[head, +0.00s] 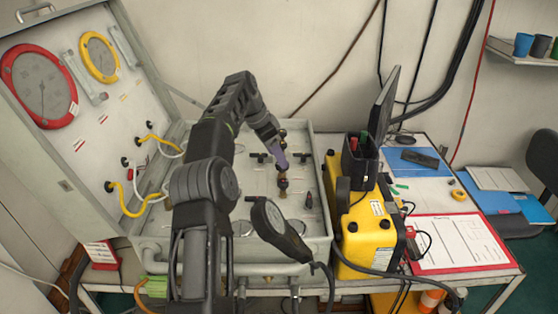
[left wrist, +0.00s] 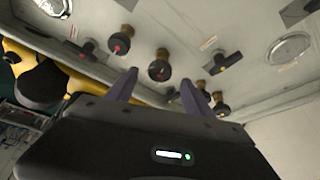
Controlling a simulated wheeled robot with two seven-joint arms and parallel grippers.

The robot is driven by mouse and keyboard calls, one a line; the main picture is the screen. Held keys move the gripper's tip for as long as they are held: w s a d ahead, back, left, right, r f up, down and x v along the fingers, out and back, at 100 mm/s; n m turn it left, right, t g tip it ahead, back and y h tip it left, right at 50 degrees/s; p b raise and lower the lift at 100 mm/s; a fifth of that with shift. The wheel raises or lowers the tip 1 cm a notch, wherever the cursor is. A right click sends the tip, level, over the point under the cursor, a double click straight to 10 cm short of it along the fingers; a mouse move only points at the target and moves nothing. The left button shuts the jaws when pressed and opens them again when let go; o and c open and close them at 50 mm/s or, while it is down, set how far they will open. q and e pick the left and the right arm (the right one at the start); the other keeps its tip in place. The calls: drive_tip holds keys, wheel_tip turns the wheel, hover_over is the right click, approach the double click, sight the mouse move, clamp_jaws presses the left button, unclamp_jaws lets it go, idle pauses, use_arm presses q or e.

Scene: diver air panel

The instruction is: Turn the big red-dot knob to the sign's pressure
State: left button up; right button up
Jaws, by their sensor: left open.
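My left gripper (head: 279,158) is over the grey panel (head: 317,178), among a row of dark knobs. In the left wrist view its two fingers (left wrist: 159,78) are apart, with nothing held between them. A large dark knob with a red dot (left wrist: 158,68) shows in the gap between the fingertips; I cannot tell if they touch it. Another dark knob with a red mark (left wrist: 122,42) is beyond it. A red-framed sign (head: 103,252) stands at the lower left, its text too small to read. A red-rimmed gauge (head: 40,86) is on the raised lid. My right gripper is not seen.
A yellow-rimmed gauge (head: 100,57) is beside the red one. Yellow hoses (head: 128,208) loop at the panel's left. A yellow case (head: 366,231) stands right of the panel, near a red clipboard (head: 459,243).

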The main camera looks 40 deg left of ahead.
use_arm(q)
drive_tip(key=s+a+r+b, duration=0.1)
drive_tip(key=s+a, duration=0.1)
drive_tip(key=s, duration=0.3)
drive_tip(key=s+a+b, duration=0.2)
drive_tip(key=s+a, duration=0.1)
drive_tip(key=s, duration=0.3)
drive_tip(key=shift+s+a+r, duration=0.2)
drive_tip(key=shift+a+r, duration=0.05)
drive_tip(key=shift+r, duration=0.1)
drive_tip(key=w+d, duration=0.2)
drive_tip(key=d, duration=0.1)
drive_tip(key=w+d+m+b, duration=0.1)
drive_tip(key=w+d, duration=0.1)
drive_tip(key=d, duration=0.1)
drive_tip(key=w+d+r+m, duration=0.1)
drive_tip(key=w+d, duration=0.2)
drive_tip(key=d, duration=0.1)
drive_tip(key=shift+w, duration=0.1)
drive_tip(key=w+n+y, duration=0.1)
drive_tip(key=n, duration=0.4)
drive_tip(key=w+r+n+y, duration=0.1)
drive_tip(key=n+y, duration=0.1)
drive_tip(key=n, duration=0.4)
drive_tip(key=w+n+g+y+b, duration=0.1)
drive_tip(key=n+y, duration=0.1)
drive_tip(key=n, duration=0.3)
drive_tip(key=shift+w+a+r, duration=0.2)
drive_tip(key=shift+a+r, duration=0.1)
drive_tip(key=shift+f, duration=0.1)
